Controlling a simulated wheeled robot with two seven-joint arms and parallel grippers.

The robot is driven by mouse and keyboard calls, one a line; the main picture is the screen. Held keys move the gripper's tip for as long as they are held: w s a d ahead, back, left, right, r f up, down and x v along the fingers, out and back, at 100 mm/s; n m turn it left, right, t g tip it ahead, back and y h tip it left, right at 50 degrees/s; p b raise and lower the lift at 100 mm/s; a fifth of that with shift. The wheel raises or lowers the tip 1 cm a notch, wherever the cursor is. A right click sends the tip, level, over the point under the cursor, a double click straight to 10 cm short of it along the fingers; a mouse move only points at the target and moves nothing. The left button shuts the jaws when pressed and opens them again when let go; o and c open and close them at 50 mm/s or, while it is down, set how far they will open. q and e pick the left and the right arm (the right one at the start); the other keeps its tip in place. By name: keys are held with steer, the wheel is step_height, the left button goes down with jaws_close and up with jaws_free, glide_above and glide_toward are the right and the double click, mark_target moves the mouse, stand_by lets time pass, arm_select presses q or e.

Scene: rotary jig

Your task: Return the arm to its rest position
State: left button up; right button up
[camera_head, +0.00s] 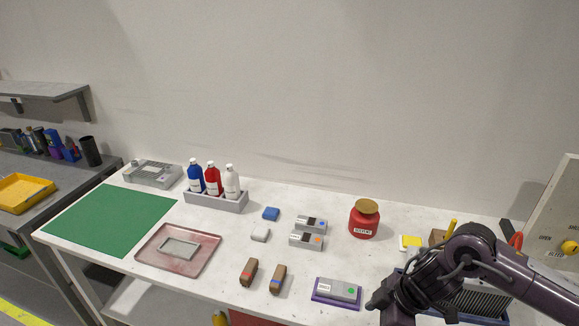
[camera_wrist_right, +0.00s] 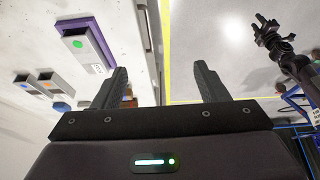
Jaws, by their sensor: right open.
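My right arm (camera_head: 472,245) comes in from the lower right of the head view, bends at a joint above the table's right end and runs down toward the front edge. Its gripper is not clearly visible in the head view. In the right wrist view my right gripper (camera_wrist_right: 157,88) has its two dark fingers spread wide apart, with nothing between them. A grey box with a green dot (camera_head: 340,290) on a purple tray (camera_head: 314,297) lies left of the arm; the tray also shows at the upper left of the wrist view (camera_wrist_right: 66,28).
The arm partly covers a ribbed dark container (camera_head: 475,303) at the table's right. A red jar (camera_head: 364,219), grey boxes (camera_head: 306,240), small brown blocks (camera_head: 249,272), a bottle rack (camera_head: 216,203), a red tray (camera_head: 152,254) and a green mat (camera_head: 112,220) stand leftward. An upright panel (camera_head: 560,215) rises at far right.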

steer(key=a+r+m+t+y, duration=0.1)
steer(key=a+r+t, duration=0.15)
steer(key=a, duration=0.65)
steer(key=a+r+m+t+y, duration=0.15)
steer(key=a+t, duration=0.25)
steer(key=a, duration=0.4)
steer(key=s+d+f+m+g+h, duration=0.25)
steer(key=s+d+m, duration=0.3)
steer(key=d, duration=0.35)
steer(key=s+d+f+m+g+h, duration=0.25)
steer(key=s+d+m+h, duration=0.2)
steer(key=s+d, duration=0.4)
step_height(320, 180, down, 33)
steer(key=d+b, duration=0.1)
steer(key=b, duration=0.1)
arm_select(q)
step_height(320, 180, down, 4)
steer(key=shift+f+b, duration=0.15)
steer(key=shift+b, duration=0.95)
arm_select(e)
steer(key=s+d+f+g, duration=0.1)
steer(key=s+d+f, duration=0.1)
steer(key=s+f, duration=0.8)
steer(key=s+d+f+g, duration=0.1)
steer(key=s+d+f, duration=0.1)
steer(key=s+f, duration=0.7)
steer(key=shift+s+f, duration=0.4)
steer(key=shift+s, duration=0.1)
